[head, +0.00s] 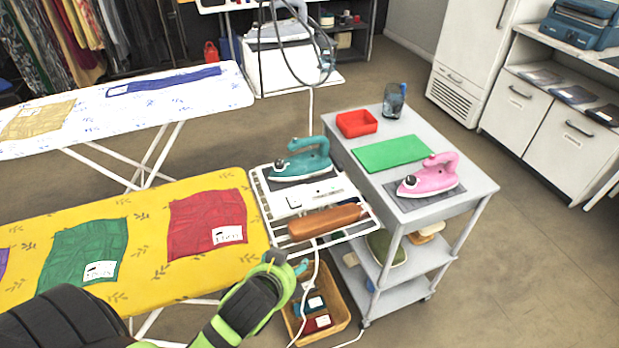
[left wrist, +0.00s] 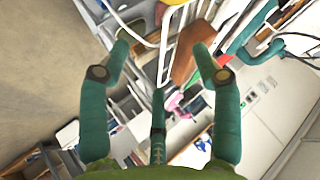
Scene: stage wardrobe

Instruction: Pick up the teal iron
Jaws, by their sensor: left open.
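The teal iron (head: 302,160) rests on the white wire rack (head: 256,196) at the right end of the yellow ironing board, beyond a wooden block. My left gripper (head: 287,265) is nearer the camera, beside the board's front right corner, apart from the iron. In the left wrist view my left gripper (left wrist: 162,60) has its teal fingers spread with nothing held between them. A curved teal part, apparently the iron's handle (left wrist: 247,47), shows to the right of the fingers. My right gripper is not in view.
A brown wooden block (head: 326,221) lies on the rack between gripper and iron. A grey cart (head: 466,196) to the right carries a pink iron (head: 428,177), green mat (head: 393,154) and red tray (head: 356,123). A basket (head: 337,322) stands below. A white cord hangs near the gripper.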

